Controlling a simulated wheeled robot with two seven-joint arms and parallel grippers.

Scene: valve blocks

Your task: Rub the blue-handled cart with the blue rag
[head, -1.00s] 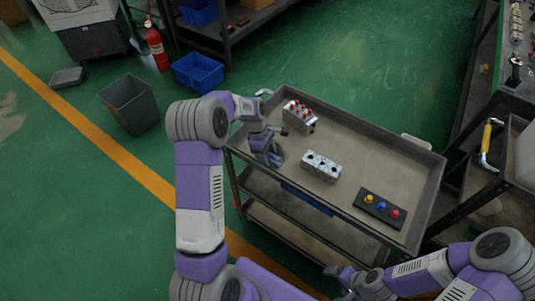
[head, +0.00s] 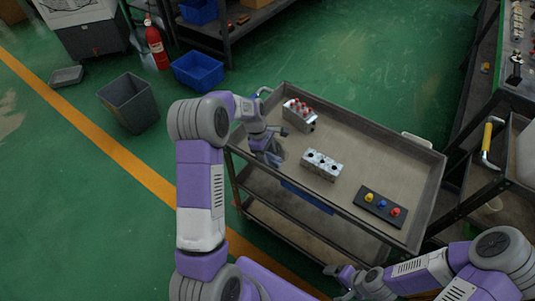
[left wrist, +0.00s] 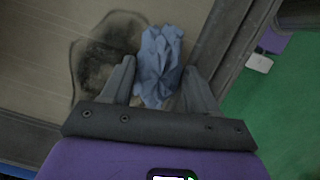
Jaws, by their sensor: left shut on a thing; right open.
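The cart (head: 345,137) has a beige top with a raised dark rim, a bluish handle at its far left end and lower shelves. My left gripper (head: 274,158) is low over the near left corner of the top. In the left wrist view, the gripper (left wrist: 160,85) is shut on the crumpled blue rag (left wrist: 158,62), which lies against or just above the tray surface. A dark smeared stain (left wrist: 92,65) shows beside the rag. My right gripper (head: 342,277) is open and empty, low in front of the cart.
On the cart top stand a block with red knobs (head: 299,114), a metal valve block with dark holes (head: 321,165) and a black plate with yellow, blue and red buttons (head: 379,206). A yellow-handled cart (head: 488,140) stands at right. A grey bin (head: 130,103) stands at left.

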